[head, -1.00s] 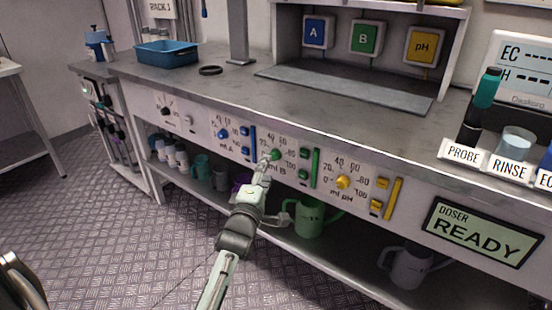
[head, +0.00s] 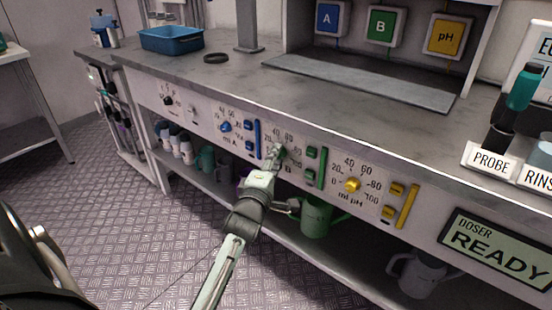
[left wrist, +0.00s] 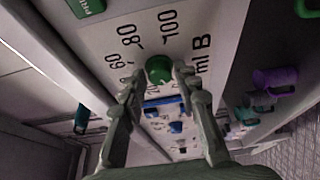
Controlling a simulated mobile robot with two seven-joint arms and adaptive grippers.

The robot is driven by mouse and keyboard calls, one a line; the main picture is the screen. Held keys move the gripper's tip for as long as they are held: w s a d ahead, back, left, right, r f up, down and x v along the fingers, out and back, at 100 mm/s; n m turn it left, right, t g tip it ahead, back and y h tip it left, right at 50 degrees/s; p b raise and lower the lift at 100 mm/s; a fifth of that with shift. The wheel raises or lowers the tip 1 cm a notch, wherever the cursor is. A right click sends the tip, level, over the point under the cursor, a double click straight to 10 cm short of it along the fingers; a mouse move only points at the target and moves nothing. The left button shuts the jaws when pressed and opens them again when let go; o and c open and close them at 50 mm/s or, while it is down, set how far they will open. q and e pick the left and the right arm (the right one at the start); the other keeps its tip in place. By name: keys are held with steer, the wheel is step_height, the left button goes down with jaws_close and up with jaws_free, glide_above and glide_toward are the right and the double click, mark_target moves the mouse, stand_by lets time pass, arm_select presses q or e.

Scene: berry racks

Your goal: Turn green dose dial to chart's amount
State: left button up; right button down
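The green dose dial (left wrist: 158,69) is a round knob on the white "ml B" panel. In the left wrist view the marks 60, 80 and 100 show around it; its pointer cannot be made out. My left gripper (left wrist: 158,76) has its two fingers spread on either side of the dial, with the knob between the tips. Small gaps seem to show beside the knob, so the fingers look open around it. In the head view my left gripper (head: 277,153) covers most of the dial. My right gripper is not in view. No dose chart is in view.
The blue dial (head: 225,127) is left of the gripper and the yellow dial (head: 353,184) is right. Green buttons (head: 312,153) sit just right of the gripper. The doser display (head: 490,244) reads READY. A green jug (head: 316,217) stands on the shelf below.

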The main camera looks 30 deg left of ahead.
arm_select(q)
jaws_close()
